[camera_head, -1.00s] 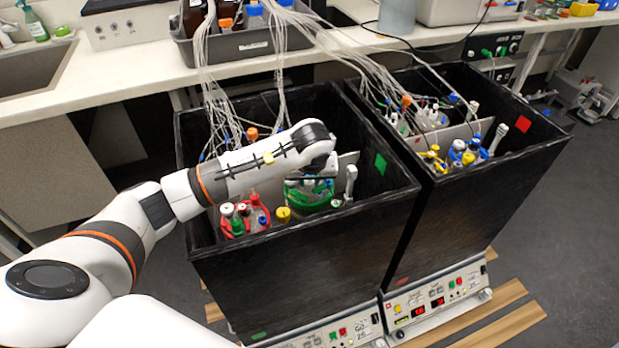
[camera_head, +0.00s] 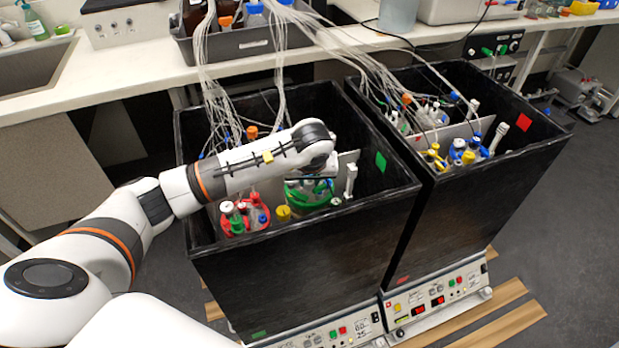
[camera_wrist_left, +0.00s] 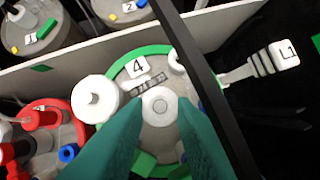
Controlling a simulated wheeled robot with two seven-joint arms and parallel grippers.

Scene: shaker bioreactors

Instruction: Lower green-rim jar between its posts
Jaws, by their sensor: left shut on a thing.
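The green-rim jar (camera_head: 309,199) is inside the left black shaker box, near its front wall. In the left wrist view the green rim (camera_wrist_left: 125,65) circles a lid with a label "4". My left gripper (camera_wrist_left: 160,112) is shut on the pale cap at the middle of that lid. In the head view my left wrist hides much of the jar's top. How far the jar is above the floor is hidden.
The red-rim jar (camera_head: 243,218) stands close on the left. A pale divider (camera_wrist_left: 60,68) runs behind both jars. The box's front wall (camera_head: 310,245) is near. Tubes (camera_head: 220,105) hang at the back. A second black box (camera_head: 480,190) stands to the right.

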